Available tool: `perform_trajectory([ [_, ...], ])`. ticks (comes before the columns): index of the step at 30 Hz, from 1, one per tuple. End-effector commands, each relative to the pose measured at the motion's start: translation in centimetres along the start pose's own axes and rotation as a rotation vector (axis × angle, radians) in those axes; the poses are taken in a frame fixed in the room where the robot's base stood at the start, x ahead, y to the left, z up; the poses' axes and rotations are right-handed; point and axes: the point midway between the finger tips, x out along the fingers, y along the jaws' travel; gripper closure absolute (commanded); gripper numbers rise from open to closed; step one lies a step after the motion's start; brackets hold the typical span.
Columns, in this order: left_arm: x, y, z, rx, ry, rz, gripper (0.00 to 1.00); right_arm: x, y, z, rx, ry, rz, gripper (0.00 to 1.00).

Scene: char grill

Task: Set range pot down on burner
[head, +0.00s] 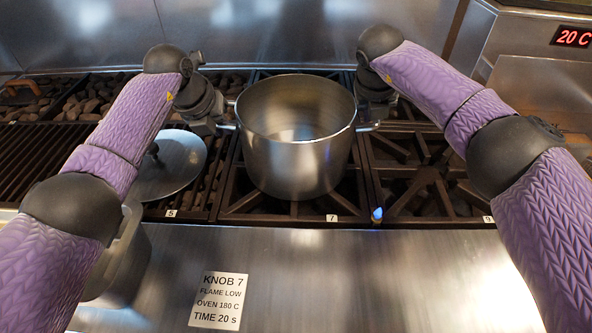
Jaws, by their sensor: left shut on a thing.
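The range pot (297,150) is a large, open steel pot, upright and empty-looking, over the burner (240,203) marked 7. Its base appears at grate level; I cannot tell whether it rests there or hangs just above. My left gripper (222,125) is shut on the pot's left handle. My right gripper (374,112) is at the pot's right handle (368,127); its fingers are mostly hidden, so I cannot tell how they stand.
A round steel lid (175,170) lies left of the pot. Another steel pot (125,265) is partly behind my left arm. A bare burner grate (425,185) is on the right. A printed card (218,300) reads knob 7, flame low. A small blue light (377,214) shows at the front edge.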

Motion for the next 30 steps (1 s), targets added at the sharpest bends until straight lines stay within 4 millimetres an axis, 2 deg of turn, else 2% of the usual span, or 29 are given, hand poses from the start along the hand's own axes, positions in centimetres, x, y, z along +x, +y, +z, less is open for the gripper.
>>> perform_trajectory([
  [1,1.0,0.2,-0.4,-0.001,0.001,0.0,1.0,1.1,0.2,-0.4,0.0,0.002,0.0,1.0],
  [2,1.1,0.3,-0.4,-0.001,0.004,0.001,0.8,1.1,0.2,-0.4,0.0,0.004,-0.001,0.8],
  [6,0.6,0.1,-0.2,-0.001,0.002,0.0,0.51,0.6,0.1,-0.2,0.0,0.002,0.0,0.51],
  [7,0.6,0.1,-0.2,-0.001,0.002,0.0,0.47,0.6,0.1,-0.2,0.0,0.002,0.0,0.47],
  [15,0.0,0.2,-0.1,-0.001,0.0,0.0,0.47,0.6,0.1,-0.2,0.0,0.002,0.0,0.47],
  [24,-5.7,0.2,-0.1,0.0,-0.002,0.001,0.47,0.6,0.1,-0.2,0.0,0.002,0.0,0.47],
  [30,-7.4,0.2,-0.2,0.0,0.002,0.001,0.47,0.1,0.2,-0.1,-0.001,-0.001,0.002,0.47],
])
